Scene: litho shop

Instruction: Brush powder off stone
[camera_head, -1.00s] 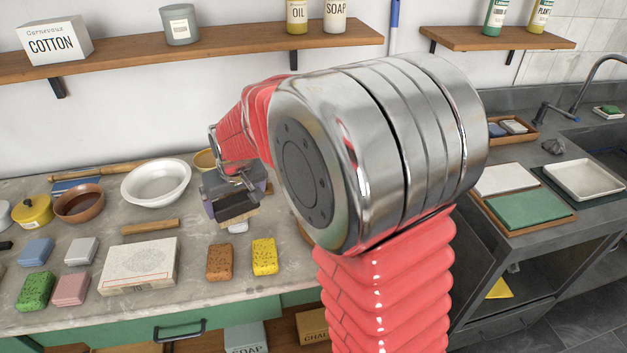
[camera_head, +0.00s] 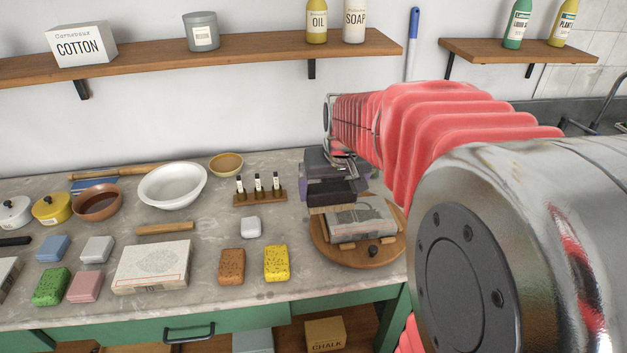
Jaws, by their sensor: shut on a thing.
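A grey stone block (camera_head: 362,222) with a printed face lies on a round wooden turntable (camera_head: 335,252) near the table's right end. My gripper (camera_head: 334,186) is shut on a brush (camera_head: 331,208), whose pale bristle edge points down. The brush is over the stone's back left part; I cannot tell whether the bristles touch it. The jaws and the arm partly hide the brush and the stone's far side. Any powder on the stone is too small to make out. Another pale stone (camera_head: 152,266) with a line drawing lies at the left.
Left of the turntable are a small bottle rack (camera_head: 260,198), a pale block (camera_head: 250,227), an orange sponge (camera_head: 231,266) and a yellow sponge (camera_head: 277,263). A white bowl (camera_head: 172,185) stands further back. A shelf (camera_head: 240,58) runs above.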

